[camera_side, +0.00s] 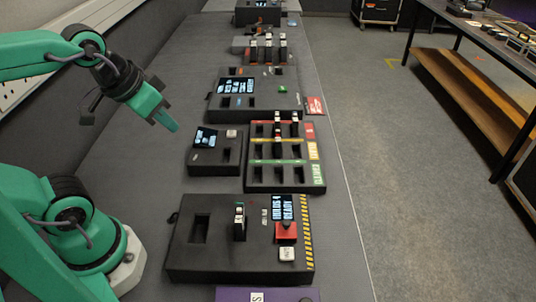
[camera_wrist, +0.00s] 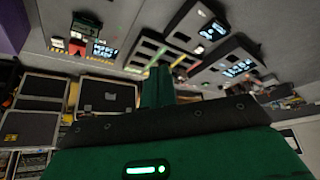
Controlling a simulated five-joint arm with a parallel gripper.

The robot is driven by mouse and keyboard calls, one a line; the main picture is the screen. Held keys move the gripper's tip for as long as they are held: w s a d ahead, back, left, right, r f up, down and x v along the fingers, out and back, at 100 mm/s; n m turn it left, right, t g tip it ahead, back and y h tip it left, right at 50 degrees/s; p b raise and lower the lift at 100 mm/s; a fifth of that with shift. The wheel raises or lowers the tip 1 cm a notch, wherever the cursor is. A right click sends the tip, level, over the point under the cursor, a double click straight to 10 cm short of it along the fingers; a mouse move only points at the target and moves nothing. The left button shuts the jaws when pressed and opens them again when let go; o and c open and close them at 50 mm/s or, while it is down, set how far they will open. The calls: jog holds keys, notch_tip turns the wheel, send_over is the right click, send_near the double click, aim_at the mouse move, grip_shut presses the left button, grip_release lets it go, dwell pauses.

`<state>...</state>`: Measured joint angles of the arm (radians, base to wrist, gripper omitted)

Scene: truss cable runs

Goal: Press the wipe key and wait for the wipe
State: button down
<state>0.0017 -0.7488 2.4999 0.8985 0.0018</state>
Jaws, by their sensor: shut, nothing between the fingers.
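My gripper (camera_side: 170,124) is shut and empty, held in the air left of the row of black boxes. Its green fingers (camera_wrist: 157,88) also show shut in the wrist view. The front box (camera_side: 190,262) has a small lit screen, an upright black-and-white piece in a slot, a red block (camera_side: 286,231) with a dark knob, and a white key (camera_side: 287,253). A smaller box (camera_side: 215,158) behind has a tilted screen (camera_side: 206,138) and a pale key (camera_side: 231,133). I cannot read which key is the wipe key. My gripper touches neither key.
A slotted rack (camera_side: 284,187) with red, yellow and green strips stands right of the small box, holding upright pieces. A box with a screen and a green button (camera_side: 283,90) lies behind. The grey bench (camera_side: 130,200) is clear left of the boxes.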

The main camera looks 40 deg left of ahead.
jog(key=m+h, duration=0.5)
jog(key=m, duration=1.2)
send_over(283, 252)
notch_tip(283, 252, down, 7)
jog(key=shift+f, duration=0.2)
jog(key=shift+f, duration=0.15)
jog(key=shift+f, duration=4.25)
